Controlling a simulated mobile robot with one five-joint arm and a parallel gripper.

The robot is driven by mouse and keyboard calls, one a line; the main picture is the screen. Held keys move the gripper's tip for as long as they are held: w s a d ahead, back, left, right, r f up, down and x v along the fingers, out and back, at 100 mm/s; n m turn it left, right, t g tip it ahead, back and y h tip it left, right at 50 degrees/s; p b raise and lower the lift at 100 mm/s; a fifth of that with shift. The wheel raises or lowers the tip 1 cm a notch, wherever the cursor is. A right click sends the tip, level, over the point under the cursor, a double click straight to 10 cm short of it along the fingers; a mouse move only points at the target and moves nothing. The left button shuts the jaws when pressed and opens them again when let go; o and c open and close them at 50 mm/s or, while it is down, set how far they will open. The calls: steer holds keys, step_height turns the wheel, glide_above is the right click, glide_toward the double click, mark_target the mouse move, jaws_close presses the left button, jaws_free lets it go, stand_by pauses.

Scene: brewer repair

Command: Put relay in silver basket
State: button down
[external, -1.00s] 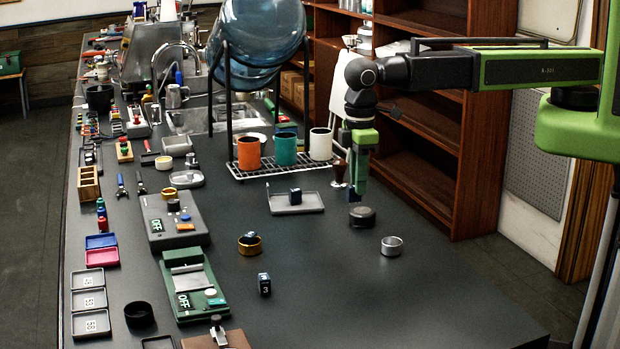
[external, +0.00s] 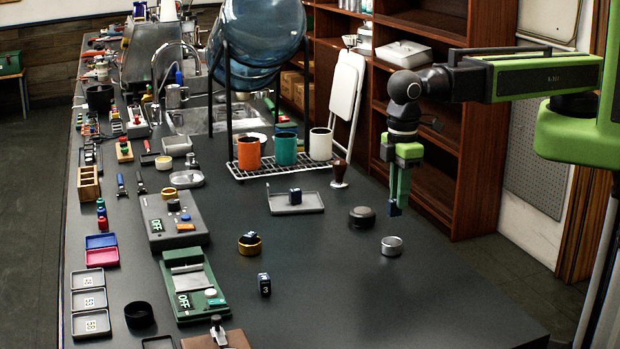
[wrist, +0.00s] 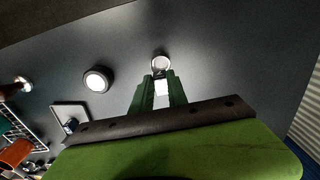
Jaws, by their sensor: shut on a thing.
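My gripper (external: 399,196) points down above the right part of the dark counter. It is shut on a small dark blue block, the relay (external: 394,209), which shows at the fingertips. In the wrist view a bright pale face of the relay (wrist: 162,88) shows between the green fingers. The silver basket (external: 391,246) is a small round ring-shaped holder standing on the counter, just below the gripper in the external view. In the wrist view the silver basket (wrist: 160,65) lies just beyond the fingertips. The relay appears above the counter and apart from the basket.
A dark round puck (external: 362,216) stands left of the silver basket. A gold ring (external: 250,246) holds a dark block, and another dark block (external: 264,284) lies in front of it. A grey tray (external: 302,208) holds a block. The counter's front right is clear.

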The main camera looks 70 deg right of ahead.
mark_target(398, 215)
step_height(398, 215, down, 6)
steer(key=b, duration=0.5)
steer(key=shift+r, duration=0.1)
steer(key=c, duration=1.2)
jaws_free()
steer(key=shift+c, duration=0.2)
step_height(398, 215, up, 7)
steer(key=p, duration=0.7)
steer(key=shift+r+p, duration=0.2)
steer(key=shift+p, duration=0.15)
steer(key=shift+f, duration=0.25)
